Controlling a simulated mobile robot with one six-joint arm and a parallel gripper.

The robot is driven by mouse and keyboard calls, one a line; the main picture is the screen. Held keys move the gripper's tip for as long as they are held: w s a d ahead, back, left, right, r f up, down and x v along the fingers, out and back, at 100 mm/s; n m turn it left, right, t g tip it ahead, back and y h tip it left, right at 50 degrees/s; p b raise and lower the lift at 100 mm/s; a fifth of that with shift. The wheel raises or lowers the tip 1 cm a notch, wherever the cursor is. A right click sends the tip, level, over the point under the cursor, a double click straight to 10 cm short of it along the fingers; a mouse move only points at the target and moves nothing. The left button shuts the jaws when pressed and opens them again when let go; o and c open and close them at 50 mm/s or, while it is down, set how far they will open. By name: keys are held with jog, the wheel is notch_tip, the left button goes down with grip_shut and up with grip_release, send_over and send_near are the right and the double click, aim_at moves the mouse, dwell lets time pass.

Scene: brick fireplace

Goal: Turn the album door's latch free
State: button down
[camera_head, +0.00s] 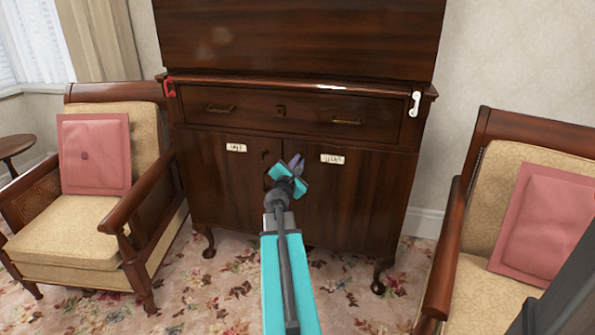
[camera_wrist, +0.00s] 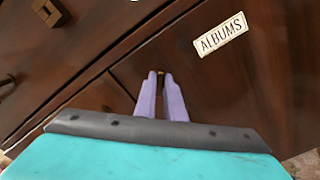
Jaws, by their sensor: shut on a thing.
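The albums door (camera_head: 355,205) is the right of two lower doors in a dark wooden cabinet. Its paper label, reading ALBUMS (camera_wrist: 220,33), is right of my gripper in the wrist view; it also shows in the head view (camera_head: 332,158). My gripper (camera_wrist: 160,76) has its two lilac fingers close together at the door's upper left, near the gap between the doors. They are shut on the small brass latch (camera_wrist: 160,73), of which only a bit shows between the tips. In the head view my gripper (camera_head: 297,161) hides the latch. The door looks closed.
The left door (camera_head: 225,190) bears another label (camera_head: 236,147). A drawer (camera_head: 312,116) with a square keyhole plate (camera_wrist: 50,12) is above. A red hook (camera_head: 168,87) and a white hook (camera_head: 415,103) are at the cabinet's sides. Armchairs flank it, left (camera_head: 60,245) and right (camera_head: 470,300).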

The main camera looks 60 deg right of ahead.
jog(key=shift+s+d+f+m+b, duration=0.1)
jog(key=shift+f+m+b, duration=0.05)
jog(key=shift+m+b, duration=2.45)
jog(key=shift+s+f+m+b, duration=0.1)
jog(key=shift+m+b, duration=2.2)
jog(key=shift+b, duration=0.45)
jog(key=c, duration=1.8)
grip_release()
jog(key=shift+c, duration=0.2)
jog(key=shift+r, duration=0.1)
